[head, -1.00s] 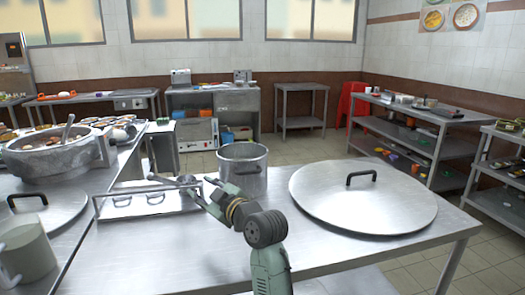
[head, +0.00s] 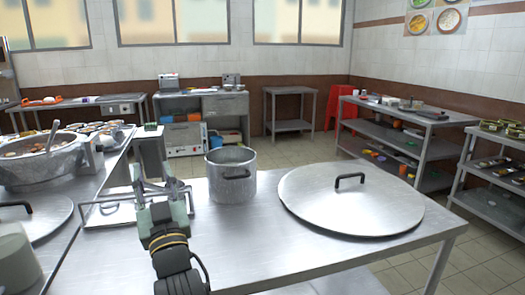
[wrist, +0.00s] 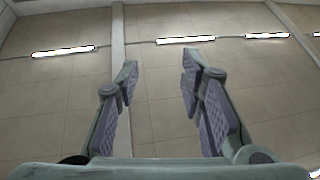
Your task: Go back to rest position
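My gripper (head: 154,183) is raised over the near-left part of the steel table, in front of the metal tray (head: 104,216). Its fingers point up and away from the table. In the wrist view my gripper (wrist: 155,95) has its two fingers apart with nothing between them. Behind them that view shows only a tiled surface with bright light strips. The steel pot (head: 231,178) stands open on the table, to the right of my gripper and apart from it. The large round lid (head: 330,205) with a black handle lies flat at the right.
A big stockpot (head: 42,168) with a ladle stands at the left, with another lid (head: 35,222) near it. A grey-green container (head: 18,262) is at the lower left. Shelves (head: 410,150) line the right side. The table's front middle is clear.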

